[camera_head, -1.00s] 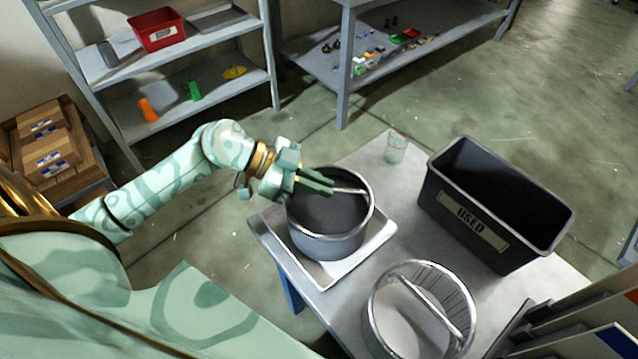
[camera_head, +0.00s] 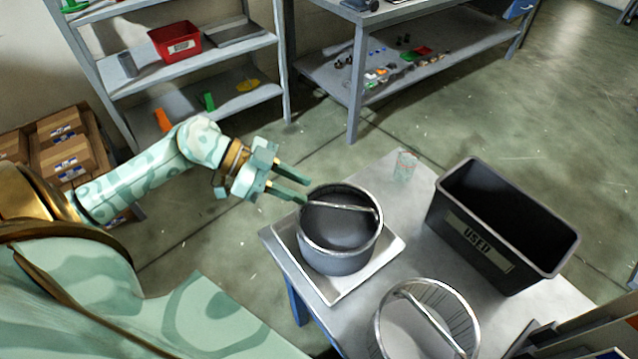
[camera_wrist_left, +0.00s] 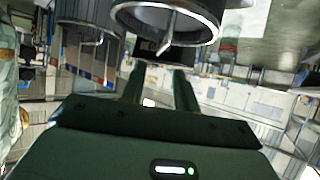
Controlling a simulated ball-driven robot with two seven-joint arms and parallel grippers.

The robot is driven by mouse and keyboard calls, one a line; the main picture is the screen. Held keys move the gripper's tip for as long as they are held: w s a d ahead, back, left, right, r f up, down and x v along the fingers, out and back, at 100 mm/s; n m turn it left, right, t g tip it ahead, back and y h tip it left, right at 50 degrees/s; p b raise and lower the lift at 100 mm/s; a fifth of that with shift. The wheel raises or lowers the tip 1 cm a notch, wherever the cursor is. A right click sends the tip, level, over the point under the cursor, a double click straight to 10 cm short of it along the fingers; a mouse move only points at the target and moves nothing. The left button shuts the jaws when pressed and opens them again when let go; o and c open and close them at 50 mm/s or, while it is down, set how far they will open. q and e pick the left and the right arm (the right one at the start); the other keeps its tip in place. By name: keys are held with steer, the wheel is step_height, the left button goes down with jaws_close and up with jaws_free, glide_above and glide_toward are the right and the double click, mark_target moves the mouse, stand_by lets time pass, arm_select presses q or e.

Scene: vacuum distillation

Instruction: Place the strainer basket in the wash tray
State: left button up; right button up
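A dark grey round basket (camera_head: 340,258) with a thin bar handle across its mouth stands upright in a shallow white tray (camera_head: 390,254) on the table. A second round metal basket (camera_head: 447,290), with a bar handle and ribbed inner wall, stands at the front right of the table. I cannot tell from looks alone which one is the strainer. My left gripper (camera_head: 306,190) is open and empty, its fingertips just left of the dark basket's rim, off the handle. In the left wrist view, its fingers (camera_wrist_left: 160,78) are apart below a round rim with a handle (camera_wrist_left: 168,45). My right gripper is not in view.
A black bin (camera_head: 480,243) labelled USED stands at the right of the table. A small clear cup (camera_head: 404,167) stands at the back. Shelves with a red bin (camera_head: 175,41) are behind. Dark panels edge the lower right corner.

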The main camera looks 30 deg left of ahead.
arm_select(q)
steer(key=v, duration=0.4)
steer(key=shift+s+a+r+p, duration=0.15)
steer(key=shift+a+p, duration=0.1)
steer(key=shift+p, duration=0.15)
